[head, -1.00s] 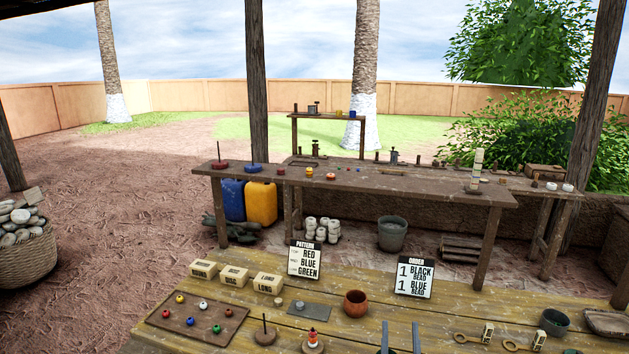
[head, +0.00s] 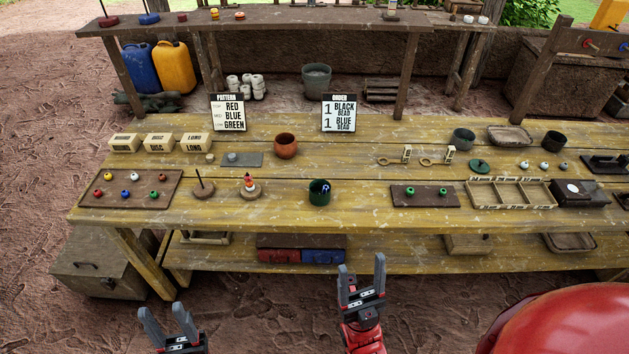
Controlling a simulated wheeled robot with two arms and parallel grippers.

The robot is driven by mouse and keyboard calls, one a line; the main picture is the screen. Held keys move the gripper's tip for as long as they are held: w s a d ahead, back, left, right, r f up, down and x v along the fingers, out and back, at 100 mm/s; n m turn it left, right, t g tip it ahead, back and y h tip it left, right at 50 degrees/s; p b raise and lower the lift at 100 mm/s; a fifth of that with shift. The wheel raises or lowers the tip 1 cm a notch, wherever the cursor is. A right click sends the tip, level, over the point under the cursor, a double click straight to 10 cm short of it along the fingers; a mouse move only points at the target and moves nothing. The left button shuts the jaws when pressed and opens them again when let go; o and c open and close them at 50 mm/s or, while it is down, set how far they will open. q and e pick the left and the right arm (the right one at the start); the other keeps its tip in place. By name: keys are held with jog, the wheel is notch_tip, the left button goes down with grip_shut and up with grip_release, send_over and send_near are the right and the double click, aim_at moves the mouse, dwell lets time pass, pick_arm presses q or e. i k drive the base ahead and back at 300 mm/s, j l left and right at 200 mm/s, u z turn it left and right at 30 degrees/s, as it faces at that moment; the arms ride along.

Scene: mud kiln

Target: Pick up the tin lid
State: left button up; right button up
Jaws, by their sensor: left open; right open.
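A small dark green round lid with a knob (head: 480,166), which looks like the tin lid, lies flat on the yellow wooden table (head: 330,222), right of the middle. An open dark green tin (head: 319,193) stands near the table's front, with small coloured things inside that I cannot make out. My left gripper (head: 166,316) is open and empty at the bottom left, in front of the table. My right gripper (head: 362,274) is open and empty in front of the table's front edge. Both are well apart from the lid, with the right one closer.
Near the lid are two pale key-like tags (head: 425,161), a dark board with green beads (head: 425,195), a divided wooden tray (head: 510,193) and a grey-green cup (head: 463,138). A clay pot (head: 286,146) and two signs (head: 338,113) stand further left.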

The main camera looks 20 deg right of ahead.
aim_at(478, 166)
jog(key=z, duration=1.55)
